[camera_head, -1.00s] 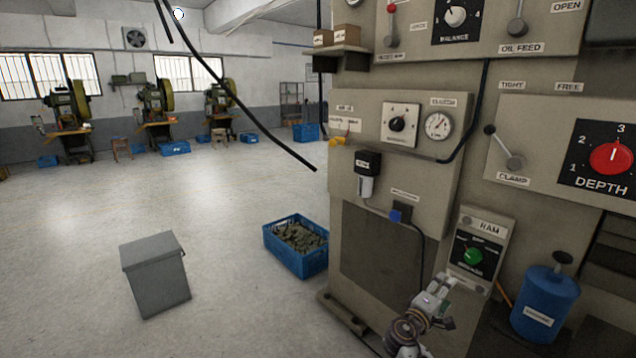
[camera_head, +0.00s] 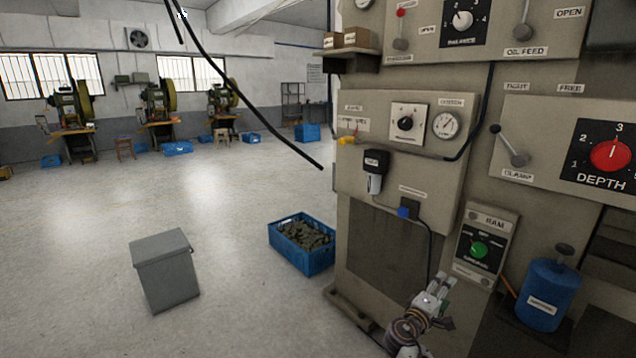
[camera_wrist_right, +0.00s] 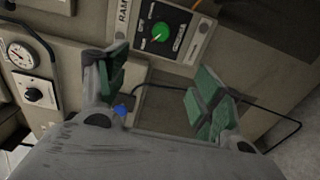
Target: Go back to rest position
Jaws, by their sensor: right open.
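My right gripper (camera_head: 437,287) is at the lower right of the head view, in front of the machine's lower panel and below and left of the RAM box (camera_head: 484,248). In the right wrist view the gripper (camera_wrist_right: 158,92) has its two green-padded fingers spread apart with nothing between them. The RAM box with its green knob (camera_wrist_right: 161,31) shows beyond the fingers in that view. My left gripper is not in view.
The large beige machine (camera_head: 375,240) fills the right side. A blue canister (camera_head: 541,295) stands at lower right. A blue crate of dark parts (camera_head: 303,243) and a grey bin (camera_head: 166,270) stand on the floor. Open floor (camera_head: 90,220) lies to the left.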

